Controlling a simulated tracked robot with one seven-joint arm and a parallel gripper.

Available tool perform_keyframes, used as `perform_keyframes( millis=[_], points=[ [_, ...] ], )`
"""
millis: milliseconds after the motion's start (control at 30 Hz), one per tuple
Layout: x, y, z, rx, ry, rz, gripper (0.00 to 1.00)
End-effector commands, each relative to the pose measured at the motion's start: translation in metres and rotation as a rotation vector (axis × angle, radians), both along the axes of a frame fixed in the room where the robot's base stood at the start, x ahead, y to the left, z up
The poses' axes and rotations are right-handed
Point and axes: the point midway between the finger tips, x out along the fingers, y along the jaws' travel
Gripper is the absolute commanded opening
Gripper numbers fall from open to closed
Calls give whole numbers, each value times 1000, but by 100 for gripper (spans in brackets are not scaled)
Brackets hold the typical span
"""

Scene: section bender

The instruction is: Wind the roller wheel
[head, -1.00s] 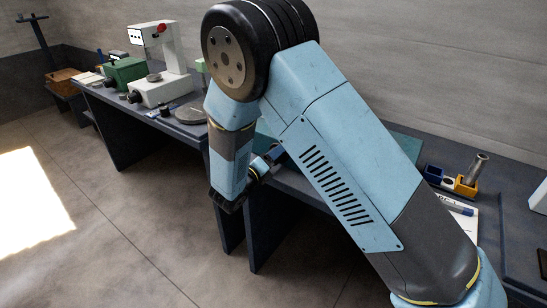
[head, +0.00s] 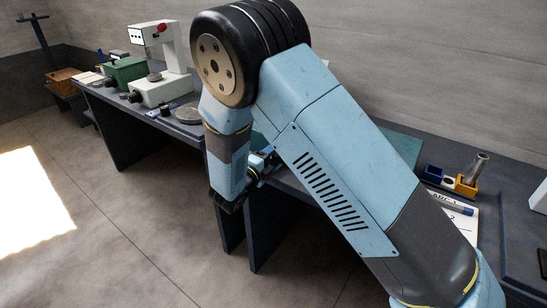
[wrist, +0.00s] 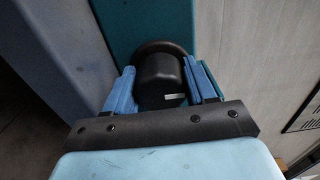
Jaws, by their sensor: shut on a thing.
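In the wrist view, a black rounded knob (wrist: 161,72) sits between the two blue fingers of my gripper (wrist: 162,88), which is shut on it. A dark curved rim (wrist: 165,45) shows just behind the knob; I take these to be parts of the roller wheel. The rest of the wheel is hidden. In the head view, my gripper (head: 258,168) is at the front edge of the bench, partly behind my arm. The bender is mostly hidden there by my arm.
The dark bench (head: 285,183) runs along the wall. A teal surface (head: 405,146) shows behind my arm. A white machine with a red knob (head: 152,45) and a green box (head: 124,72) stand at left. A yellow holder (head: 465,187) and papers lie at right. The floor in front is clear.

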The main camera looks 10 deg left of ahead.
Motion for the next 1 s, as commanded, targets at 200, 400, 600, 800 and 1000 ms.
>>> perform_keyframes(
  millis=[200, 400, 600, 800, 1000],
  points=[
    [-1, 6, -1, -3, 6, 12, 25],
    [-1, 6, -1, -2, 6, 13, 25],
    [-1, 4, -1, -3, 6, 9, 72],
    [0, 2, -1, -5, 4, 5, 79],
    [-4, 3, -1, -5, 4, 4, 79]
  ],
)
